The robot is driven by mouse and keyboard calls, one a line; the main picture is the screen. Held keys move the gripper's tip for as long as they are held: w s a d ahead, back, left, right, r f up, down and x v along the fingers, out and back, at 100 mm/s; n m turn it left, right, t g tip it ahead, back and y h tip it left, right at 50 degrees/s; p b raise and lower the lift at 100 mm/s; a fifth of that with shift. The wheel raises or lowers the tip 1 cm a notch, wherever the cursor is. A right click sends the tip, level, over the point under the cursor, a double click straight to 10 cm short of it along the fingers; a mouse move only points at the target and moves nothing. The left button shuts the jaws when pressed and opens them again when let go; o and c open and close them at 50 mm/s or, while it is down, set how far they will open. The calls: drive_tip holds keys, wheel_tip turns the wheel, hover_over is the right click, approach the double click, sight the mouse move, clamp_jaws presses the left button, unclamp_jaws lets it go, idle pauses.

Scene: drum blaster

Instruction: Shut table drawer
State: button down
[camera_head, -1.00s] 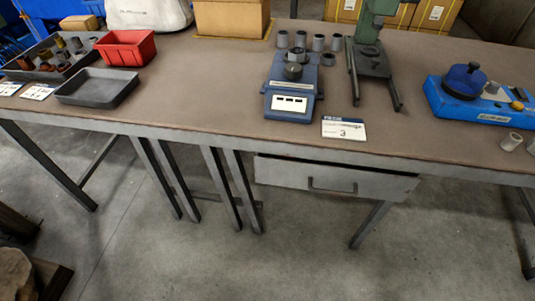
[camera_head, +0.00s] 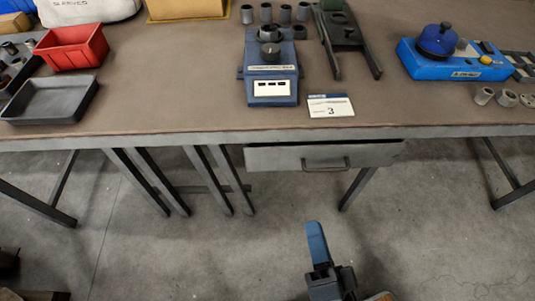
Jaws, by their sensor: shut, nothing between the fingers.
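The table drawer (camera_head: 280,158) hangs under the front edge of the brown-topped table (camera_head: 190,117). It has a plain grey front with a dark bar handle (camera_head: 325,168) in the middle. A thin dark gap shows between its top and the table edge, so it looks slightly pulled out; how far is hard to tell. My gripper (camera_head: 316,228) is at the bottom of the head view, with its blue fingers together, empty. It is in front of the drawer and below it in the picture, apart from the handle.
A blue-grey device (camera_head: 270,75), a number card (camera_head: 330,106), a blue machine (camera_head: 455,62), a black tray (camera_head: 50,98) and a red bin (camera_head: 72,47) stand on the table. Table legs (camera_head: 225,178) stand left of the drawer. The floor before the drawer is clear.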

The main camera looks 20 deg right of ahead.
sight(270, 148)
drive_tip(key=w+a+f+m+g+h, duration=0.25)
drive_tip(key=w+a+f+m, duration=0.25)
drive_tip(key=w+m, duration=0.3)
drive_tip(key=shift+n+t, duration=0.45)
drive_tip(key=shift+n, duration=0.15)
drive_tip(key=x, duration=0.4)
drive_tip(key=p+x, duration=0.1)
drive_tip(key=x, duration=0.9)
drive_tip(key=shift+w+a+f, duration=0.1)
drive_tip(key=shift+w+f, duration=0.05)
drive_tip(key=shift+f, duration=0.15)
drive_tip(key=shift+w, duration=0.15)
drive_tip(key=shift+x, duration=1.05)
drive_tip(key=shift+r, duration=0.1)
drive_tip(key=shift+w, duration=0.1)
